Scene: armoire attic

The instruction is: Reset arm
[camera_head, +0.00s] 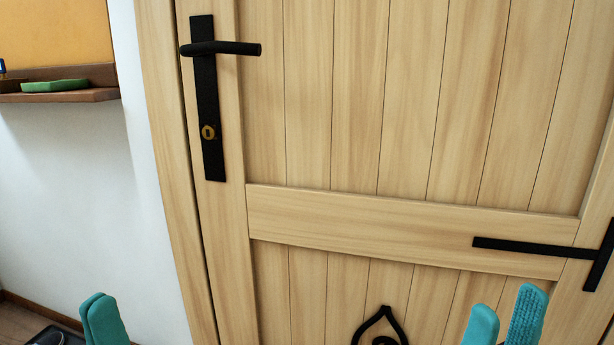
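My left gripper (103,318) shows at the bottom left edge with teal fingers. Its two fingertips are close together and overlap in this view, and nothing shows between them. My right gripper (505,318) shows at the bottom right with two teal fingers a small gap apart and nothing between them. The rest of both arms is out of view.
The door has a black lever handle (225,48) on a black plate at upper left and a black hinge strap (530,248) at right. A wooden shelf (60,97) with a green object (55,86) is on the white wall at left. A dark item (55,337) lies at lower left.

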